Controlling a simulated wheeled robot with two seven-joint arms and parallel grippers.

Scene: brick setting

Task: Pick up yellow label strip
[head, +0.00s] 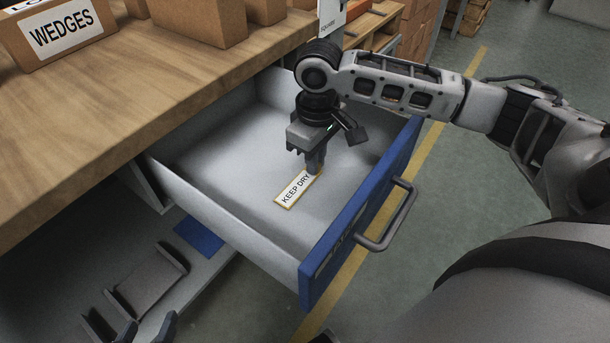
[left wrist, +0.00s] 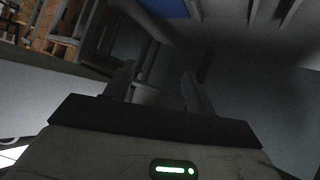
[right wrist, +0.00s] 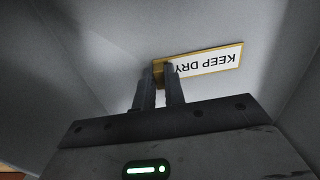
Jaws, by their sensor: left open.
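The yellow label strip (head: 296,190) lies along the white drawer floor, with a white face reading KEEP DRY and a yellow edge. It also shows in the right wrist view (right wrist: 208,62). My right gripper (head: 313,168) points down into the drawer at the strip's far end. In the right wrist view its fingers (right wrist: 159,76) are close together with the strip's yellow-brown end between them. Whether the strip is lifted off the floor I cannot tell. My left gripper (head: 148,328) is low at the left of the head view, outside the drawer, open and empty.
The open drawer (head: 215,203) has a blue front (head: 345,235) with a grey handle (head: 388,222). A wooden worktop (head: 120,105) with cardboard boxes, one the WEDGES box (head: 65,35), overhangs it at left. A lower shelf with a grey bracket (head: 150,280) lies beneath.

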